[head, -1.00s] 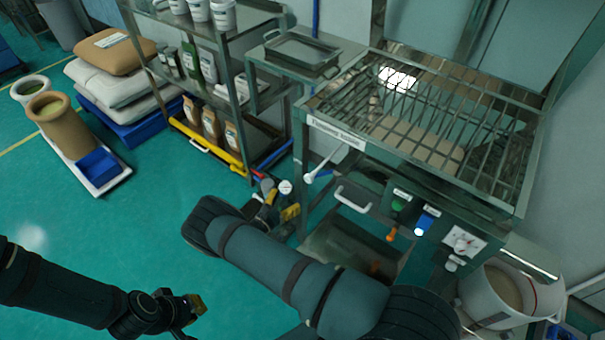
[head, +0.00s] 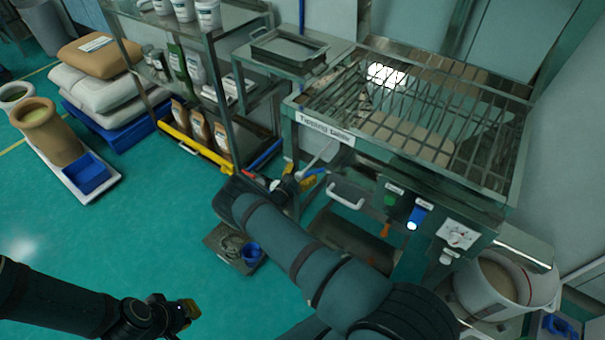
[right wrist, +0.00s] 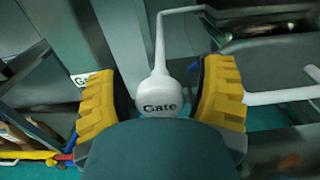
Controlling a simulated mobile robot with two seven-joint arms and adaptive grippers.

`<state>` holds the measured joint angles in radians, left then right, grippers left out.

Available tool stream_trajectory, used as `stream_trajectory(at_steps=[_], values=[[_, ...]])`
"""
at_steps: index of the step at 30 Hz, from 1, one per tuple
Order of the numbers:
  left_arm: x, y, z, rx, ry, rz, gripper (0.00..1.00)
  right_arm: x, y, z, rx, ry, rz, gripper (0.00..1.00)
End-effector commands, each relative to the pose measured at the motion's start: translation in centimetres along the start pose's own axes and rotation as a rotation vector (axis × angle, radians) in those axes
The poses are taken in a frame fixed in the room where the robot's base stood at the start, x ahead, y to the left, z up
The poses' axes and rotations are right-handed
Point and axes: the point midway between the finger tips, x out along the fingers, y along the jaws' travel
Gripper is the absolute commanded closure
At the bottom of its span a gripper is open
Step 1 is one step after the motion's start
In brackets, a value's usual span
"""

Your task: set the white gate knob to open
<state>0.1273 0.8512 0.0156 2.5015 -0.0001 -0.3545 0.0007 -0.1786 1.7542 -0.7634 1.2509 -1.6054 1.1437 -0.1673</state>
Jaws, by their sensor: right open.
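The white gate knob (right wrist: 159,95) is a rounded end marked "Gate" on a thin bent white rod. In the right wrist view it sits between the yellow pads of my right gripper (right wrist: 161,88), which is open, with a gap on both sides.
A white bar handle (head: 346,196) is right of the gate rod. A steel shelf (head: 215,100) stands left.

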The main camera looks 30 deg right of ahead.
Motion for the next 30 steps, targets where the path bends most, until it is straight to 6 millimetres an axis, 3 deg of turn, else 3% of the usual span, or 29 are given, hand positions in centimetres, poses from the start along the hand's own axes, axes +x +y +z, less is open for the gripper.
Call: stream_trajectory(at_steps=[8, 14, 23, 30], values=[[0.0, 0.0, 0.0, 0.000, 0.000, 0.000, 1.00, 0.1, 0.0, 0.0, 0.001, 0.000, 0.000, 0.29], [0.0, 0.0, 0.0, 0.000, 0.000, 0.000, 1.00, 0.1, 0.0, 0.0, 0.001, 0.000, 0.000, 0.99], [-0.1, 0.0, 0.0, 0.000, 0.000, 0.000, 1.00, -0.5, 0.1, 0.0, 0.001, 0.002, 0.001, 1.00], [-0.4, 0.1, 0.0, 0.000, -0.002, 0.000, 1.00, -5.6, 0.2, 0.0, 0.000, 0.003, 0.004, 1.00]])
